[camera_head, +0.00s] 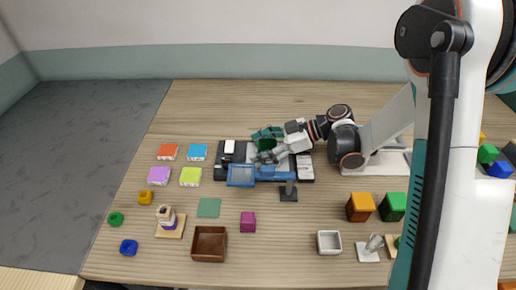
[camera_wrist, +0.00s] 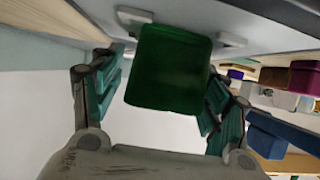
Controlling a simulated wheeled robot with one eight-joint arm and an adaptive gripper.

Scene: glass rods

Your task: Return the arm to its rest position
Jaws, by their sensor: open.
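My gripper (camera_head: 268,141) reaches left over the grey and dark bench device (camera_head: 307,172), its teal fingers near a dark green block (camera_head: 265,146). In the wrist view, the green block (camera_wrist: 168,68) shows between the spread fingers of my gripper (camera_wrist: 160,95). A gap shows on the left side of the block; on the right I cannot tell whether a finger touches it. My arm stretches low across the table from the right. The block's underside is hidden.
A blue tray-like part (camera_head: 241,175) sits at the device's front. Coloured tiles (camera_head: 190,177), a brown box (camera_head: 208,244), a white box (camera_head: 329,242) and a magenta block (camera_head: 247,222) lie in front and left. Orange (camera_head: 360,207) and green (camera_head: 393,207) blocks stand at right. The back table strip is clear.

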